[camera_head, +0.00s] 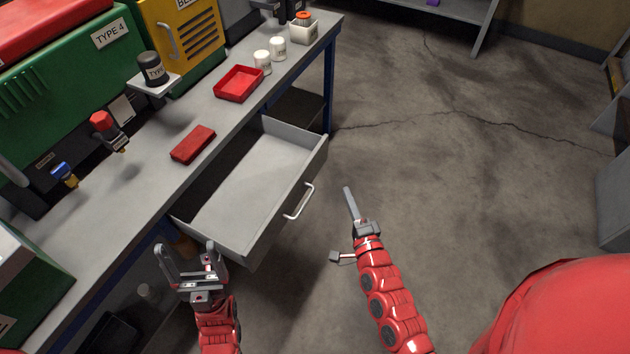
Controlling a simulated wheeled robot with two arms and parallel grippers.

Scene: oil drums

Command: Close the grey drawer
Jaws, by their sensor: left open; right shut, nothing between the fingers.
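The grey drawer (249,189) is pulled well out from under the workbench and looks empty. Its front panel faces right and carries a pale bar handle (300,202). My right gripper (348,190) is shut and empty, a little to the right of the handle with a visible gap between them. My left gripper (188,254) is open and empty, below the near corner of the drawer in the picture, by the bench's front edge. I cannot tell whether it touches the drawer.
The concrete floor (450,130) to the right is clear.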

